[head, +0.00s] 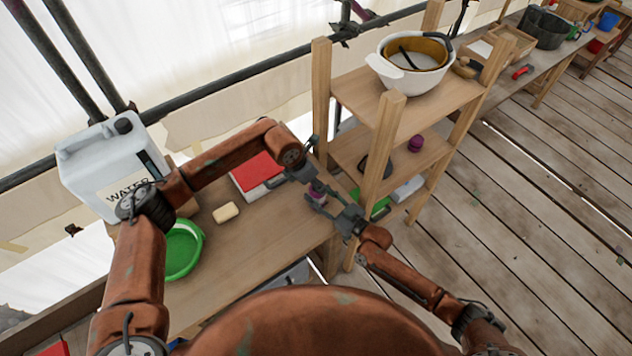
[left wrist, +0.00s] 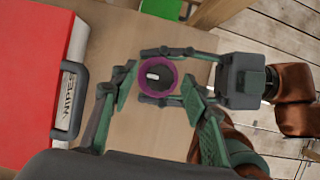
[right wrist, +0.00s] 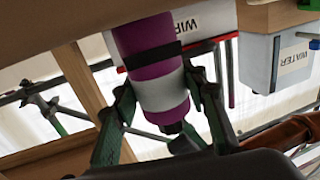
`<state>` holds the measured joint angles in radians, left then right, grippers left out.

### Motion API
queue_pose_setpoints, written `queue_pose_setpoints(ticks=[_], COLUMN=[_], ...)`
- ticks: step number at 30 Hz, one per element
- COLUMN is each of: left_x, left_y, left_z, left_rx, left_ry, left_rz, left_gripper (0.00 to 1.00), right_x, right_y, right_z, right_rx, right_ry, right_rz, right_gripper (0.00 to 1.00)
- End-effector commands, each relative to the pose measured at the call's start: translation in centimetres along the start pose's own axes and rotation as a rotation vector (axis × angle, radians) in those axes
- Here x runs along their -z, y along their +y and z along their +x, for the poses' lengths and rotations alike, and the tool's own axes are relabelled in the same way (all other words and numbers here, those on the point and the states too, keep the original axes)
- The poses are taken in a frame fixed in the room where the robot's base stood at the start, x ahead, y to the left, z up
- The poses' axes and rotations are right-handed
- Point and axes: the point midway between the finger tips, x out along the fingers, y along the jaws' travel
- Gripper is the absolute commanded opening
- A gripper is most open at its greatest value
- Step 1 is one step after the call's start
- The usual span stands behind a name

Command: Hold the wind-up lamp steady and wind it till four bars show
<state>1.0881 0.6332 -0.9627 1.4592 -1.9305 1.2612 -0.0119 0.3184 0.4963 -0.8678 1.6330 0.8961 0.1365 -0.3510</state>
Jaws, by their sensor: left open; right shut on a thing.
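The lamp is a purple cylinder (right wrist: 146,42) with a black band and a white band in the right wrist view. In the left wrist view its purple rim (left wrist: 145,91) shows end-on, with a dark centre and a small white piece. In the head view only a small purple part shows between the grippers. My right gripper (head: 338,203) is shut on the lamp from the right. My left gripper (head: 311,182) is open, its fingers (left wrist: 155,103) apart on either side of the lamp's end. I cannot see any bars.
A red-topped wipes box (head: 257,174) lies on the wooden bench (head: 255,245) left of the grippers. Soap (head: 226,212), a green basin (head: 197,240) and a water container (head: 88,165) stand farther left. A wooden shelf rack (head: 386,135) stands close behind the right gripper.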

Motion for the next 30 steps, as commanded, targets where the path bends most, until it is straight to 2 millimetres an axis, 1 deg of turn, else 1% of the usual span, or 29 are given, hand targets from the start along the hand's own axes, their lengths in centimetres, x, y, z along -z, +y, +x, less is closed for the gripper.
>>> queue_pose_setpoints(ticks=[3, 10, 27, 28, 30], left_x=[-0.02, -0.01, -0.02, -0.02, -0.03], left_y=[0.03, 0.02, 0.04, 0.04, 0.05], left_z=[0.36, 0.37, 0.33, 0.33, 0.33], left_rx=[-0.001, -0.001, -0.001, -0.001, -0.001], left_ry=[0.0, 0.0, 0.0, 0.0, 0.0], left_rz=[0.0, 0.0, 0.0, 0.0, 0.0], left_gripper=[0.42, 0.42, 0.03, 0.01, 0.0], right_x=[-0.01, -0.01, -0.01, -0.01, -0.01], right_y=[0.01, 0.01, 0.0, 0.0, 0.0], right_z=[0.0, 0.0, -0.01, -0.01, -0.01], right_rx=[0.0, 0.0, 0.0, 0.0, 0.0], right_ry=[0.0, 0.0, 0.0, 0.0, 0.0], right_rz=[0.0, 0.0, 0.0, 0.0, 0.0], right_gripper=[0.11, 0.11, 0.11, 0.11, 0.11])
